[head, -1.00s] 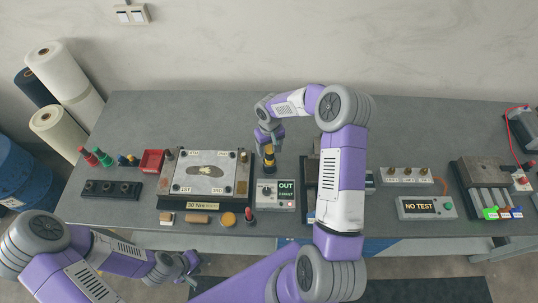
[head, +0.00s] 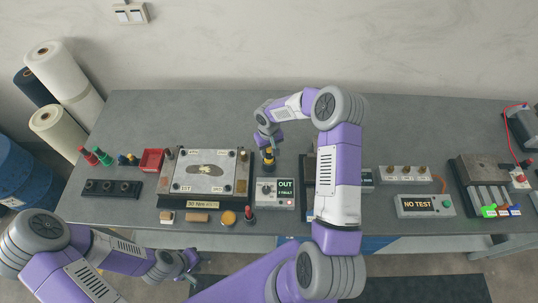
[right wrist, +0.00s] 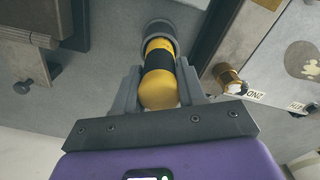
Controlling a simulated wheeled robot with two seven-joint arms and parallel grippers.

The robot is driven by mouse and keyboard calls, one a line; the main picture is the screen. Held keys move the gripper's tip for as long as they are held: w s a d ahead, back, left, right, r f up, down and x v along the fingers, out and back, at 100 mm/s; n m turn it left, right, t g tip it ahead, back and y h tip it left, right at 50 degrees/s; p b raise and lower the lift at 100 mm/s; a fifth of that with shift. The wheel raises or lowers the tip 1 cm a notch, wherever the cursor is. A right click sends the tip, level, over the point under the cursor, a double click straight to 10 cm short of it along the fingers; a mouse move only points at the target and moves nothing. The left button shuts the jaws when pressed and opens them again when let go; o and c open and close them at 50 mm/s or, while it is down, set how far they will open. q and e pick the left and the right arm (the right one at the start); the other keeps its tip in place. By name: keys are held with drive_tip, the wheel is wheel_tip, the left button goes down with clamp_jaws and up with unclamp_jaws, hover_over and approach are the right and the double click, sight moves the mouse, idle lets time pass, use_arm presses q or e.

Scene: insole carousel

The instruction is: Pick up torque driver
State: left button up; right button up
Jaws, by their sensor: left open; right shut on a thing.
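My left gripper (head: 190,268) is open and empty, low in front of the table's front edge.
The insole plate fixture (head: 207,172) is close on the left. The OUT box (head: 277,195) is just in front of the driver. A red bin (head: 152,160) and a NO TEST box (head: 426,206) are further off. The table's back strip (head: 200,115) is clear.

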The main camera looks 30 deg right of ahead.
drive_tip(key=shift+r, duration=0.15)
wheel_tip(320, 180, up, 10)
drive_tip(key=shift+f+b, duration=0.1)
drive_tip(key=shift+b, duration=0.45)
idle(0.6)
